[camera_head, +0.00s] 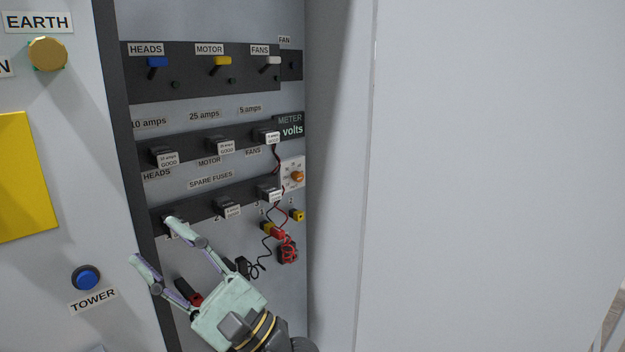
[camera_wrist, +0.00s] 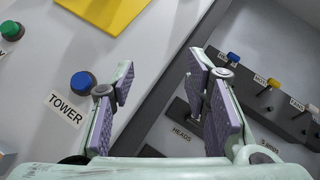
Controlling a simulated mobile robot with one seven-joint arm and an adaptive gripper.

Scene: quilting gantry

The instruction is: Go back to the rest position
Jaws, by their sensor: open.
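My gripper (camera_head: 153,238) is open and empty in front of the lower left part of the fuse panel. Its right finger overlaps the first spare fuse in the head view, and I cannot tell whether it touches it. The left finger is in front of the cabinet's dark edge, above and right of the blue TOWER button (camera_head: 86,278). In the wrist view the two fingers (camera_wrist: 165,95) stand wide apart with nothing between them. The TOWER button (camera_wrist: 83,85) shows to the left of the fingers there.
Switches (camera_head: 157,63) line the top. A brass EARTH knob (camera_head: 48,54) is at upper left. A plain pale panel (camera_head: 490,150) fills the right.

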